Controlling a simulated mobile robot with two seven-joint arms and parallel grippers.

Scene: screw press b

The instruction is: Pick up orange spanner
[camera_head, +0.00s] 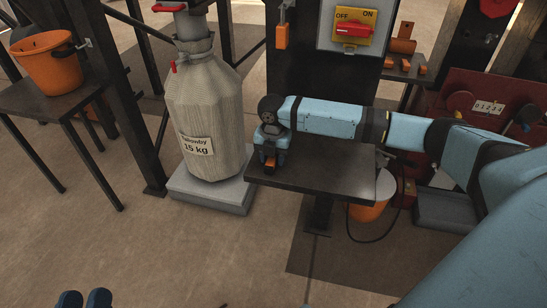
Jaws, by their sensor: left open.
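My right gripper (270,164) points down at the left end of the dark table (340,179). A small orange piece (270,161) shows between or just behind its fingers. It may be the orange spanner, but most of it is hidden and its shape cannot be made out. I cannot tell whether the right fingers touch it. My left gripper (84,299) shows only as two dark blue fingertips at the bottom left edge. They are apart and empty, over the floor, far from the table.
A grey sack (210,110) stands on a pale base (207,190) left of the table. An orange bucket (48,68) sits on a side table at far left. A switch box (353,25) is behind. Orange parts (402,46) lie on a shelf at right. The front floor is clear.

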